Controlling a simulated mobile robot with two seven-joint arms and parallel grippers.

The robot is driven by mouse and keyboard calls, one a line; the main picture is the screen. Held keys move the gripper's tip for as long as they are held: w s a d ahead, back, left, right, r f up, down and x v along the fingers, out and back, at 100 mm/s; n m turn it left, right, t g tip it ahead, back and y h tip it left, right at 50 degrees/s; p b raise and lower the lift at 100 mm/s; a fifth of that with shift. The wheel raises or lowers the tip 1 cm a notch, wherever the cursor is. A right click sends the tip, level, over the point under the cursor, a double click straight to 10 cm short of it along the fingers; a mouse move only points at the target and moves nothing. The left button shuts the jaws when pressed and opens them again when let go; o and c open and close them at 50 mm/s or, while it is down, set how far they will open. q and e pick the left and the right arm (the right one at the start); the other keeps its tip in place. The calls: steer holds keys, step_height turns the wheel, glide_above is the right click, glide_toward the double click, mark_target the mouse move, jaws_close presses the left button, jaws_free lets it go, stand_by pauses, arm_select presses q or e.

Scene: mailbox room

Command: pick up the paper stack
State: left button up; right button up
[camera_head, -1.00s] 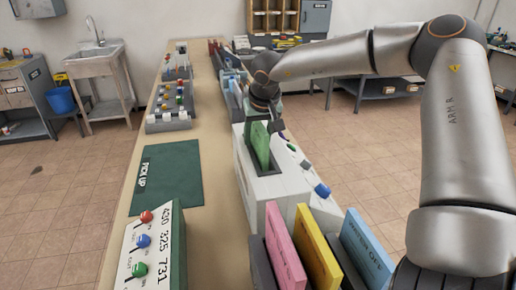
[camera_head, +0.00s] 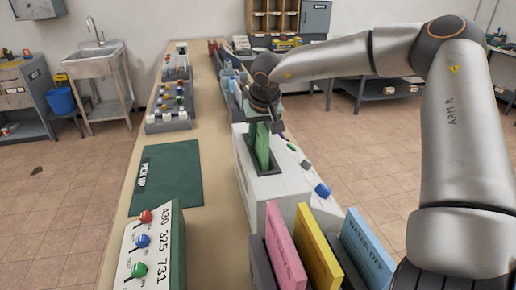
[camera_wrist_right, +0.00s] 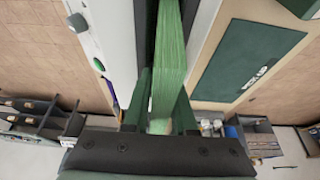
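The paper stack is green and stands upright in the slot of a white machine (camera_head: 272,184). In the head view the stack (camera_head: 262,150) shows below my right gripper (camera_head: 266,125), which covers its upper end. In the right wrist view the stack (camera_wrist_right: 169,62) runs between the two fingers of my right gripper (camera_wrist_right: 162,112). The fingers stand on either side of its near end and look open around it. Contact between fingers and paper is hard to make out. My left gripper is not in view.
A green PICK UP mat (camera_head: 168,178) lies clear on the counter. In front is a panel of coloured knobs (camera_head: 150,245). Pink (camera_head: 284,248), yellow (camera_head: 317,250) and blue (camera_head: 365,245) boards stand in holders before the machine. A grey rack (camera_head: 168,122) stands farther back.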

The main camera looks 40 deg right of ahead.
jaws_close()
stand_by(0.9)
